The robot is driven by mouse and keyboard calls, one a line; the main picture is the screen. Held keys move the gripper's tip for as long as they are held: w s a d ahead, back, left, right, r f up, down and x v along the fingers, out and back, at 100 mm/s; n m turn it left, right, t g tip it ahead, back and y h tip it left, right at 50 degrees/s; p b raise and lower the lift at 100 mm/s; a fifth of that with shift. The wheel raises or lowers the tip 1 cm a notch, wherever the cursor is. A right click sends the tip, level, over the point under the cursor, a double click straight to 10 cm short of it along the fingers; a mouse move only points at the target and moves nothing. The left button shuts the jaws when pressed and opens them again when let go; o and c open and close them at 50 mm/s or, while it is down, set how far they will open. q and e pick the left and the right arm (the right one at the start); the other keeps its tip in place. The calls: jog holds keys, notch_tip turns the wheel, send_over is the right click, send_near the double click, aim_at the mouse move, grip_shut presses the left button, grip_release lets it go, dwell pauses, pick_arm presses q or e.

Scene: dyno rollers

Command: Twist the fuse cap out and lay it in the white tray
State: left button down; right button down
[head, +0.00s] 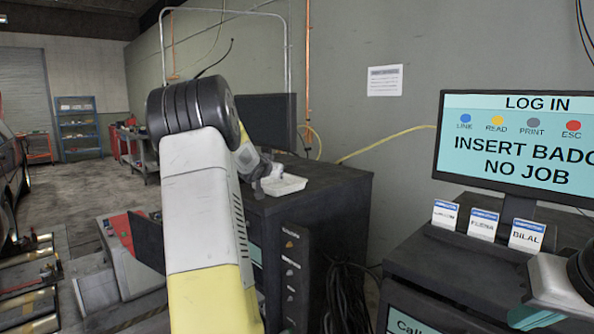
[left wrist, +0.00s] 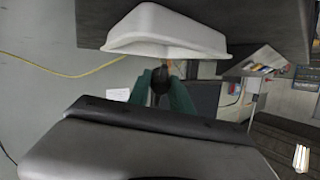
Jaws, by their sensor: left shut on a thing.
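The white tray (head: 288,186) sits on top of the dark cabinet, and it shows large at the top of the left wrist view (left wrist: 165,25). My left arm reaches across the middle of the head view, with its hand beside the tray. In the left wrist view my left gripper (left wrist: 160,92) has its teal fingers shut on a dark round piece, which I take to be the fuse cap (left wrist: 160,80). It appears close to the tray's rim; whether it touches is unclear. My right gripper (head: 537,317) is low at the right edge, partly cut off, its opening unclear.
The dark cabinet (head: 335,195) has a front panel with several knobs, and a dark monitor (head: 268,118) stands behind my left arm. At the right, a log-in screen (head: 515,140) and several badge cards (head: 482,225) stand on another dark cabinet. Black cables hang between the cabinets.

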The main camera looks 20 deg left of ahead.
pick_arm(q)
jog(key=x, duration=0.3)
jog(key=shift+w+f, duration=0.2)
jog(key=shift+f, duration=1.1)
jog(key=c, duration=1.1)
grip_release()
jog(key=v, duration=0.7)
jog(key=shift+s+d+r, duration=0.1)
jog(key=shift+s+r, duration=0.1)
jog(key=shift+s, duration=0.15)
